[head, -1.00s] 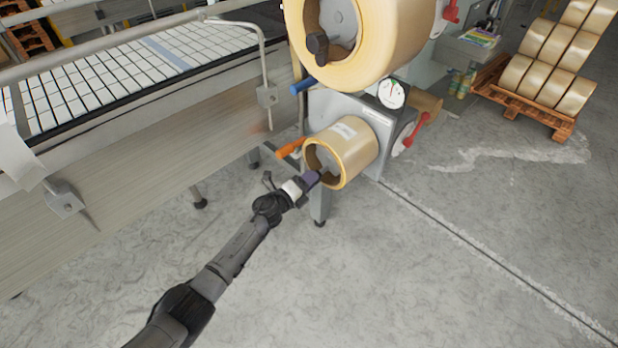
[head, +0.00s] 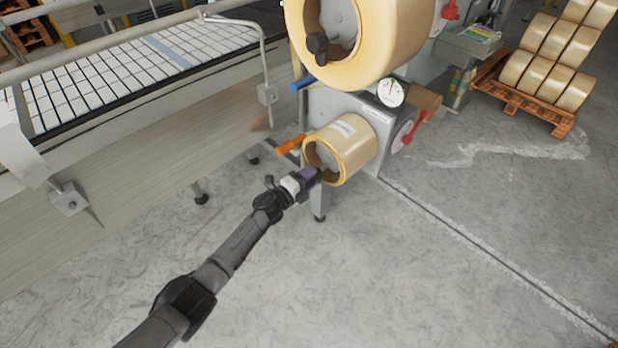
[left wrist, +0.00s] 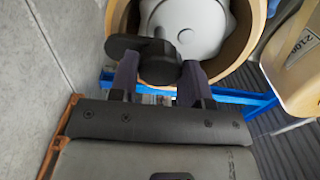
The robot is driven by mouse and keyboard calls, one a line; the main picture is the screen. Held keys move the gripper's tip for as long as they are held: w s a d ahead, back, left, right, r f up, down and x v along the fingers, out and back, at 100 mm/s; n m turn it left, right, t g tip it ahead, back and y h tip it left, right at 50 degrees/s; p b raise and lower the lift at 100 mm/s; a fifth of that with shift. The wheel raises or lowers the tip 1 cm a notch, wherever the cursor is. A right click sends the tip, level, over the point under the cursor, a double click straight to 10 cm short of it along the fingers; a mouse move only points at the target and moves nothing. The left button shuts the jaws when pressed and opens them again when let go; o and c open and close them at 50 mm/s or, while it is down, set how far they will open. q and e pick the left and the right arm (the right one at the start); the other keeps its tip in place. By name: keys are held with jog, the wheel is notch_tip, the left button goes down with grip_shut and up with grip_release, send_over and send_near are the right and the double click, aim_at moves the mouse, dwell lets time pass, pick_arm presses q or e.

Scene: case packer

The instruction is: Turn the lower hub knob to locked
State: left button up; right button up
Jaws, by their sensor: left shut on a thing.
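The lower hub (head: 326,158) carries a tan tape roll (head: 357,148) on the grey machine. In the left wrist view its pale grey hub face (left wrist: 190,22) sits inside the roll's core. The lower hub knob (left wrist: 150,55) is black, with a rounded lobe to the left. My left gripper (left wrist: 157,72) is shut on this knob, one finger at each side. In the head view the left gripper (head: 313,177) is at the open front of the roll and hides the knob. The locked mark cannot be made out. My right gripper is not in view.
A larger upper roll (head: 395,40) with its own black knob (head: 317,44) hangs just above. An orange handle (head: 290,145) and a blue handle (head: 303,85) stick out to the left. A conveyor (head: 110,80) stands at left. The floor in front is clear.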

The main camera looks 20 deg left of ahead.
pick_arm(q)
jog(key=o, duration=0.9)
jog(key=shift+p+v, duration=1.9)
jog(key=shift+v, duration=5.05)
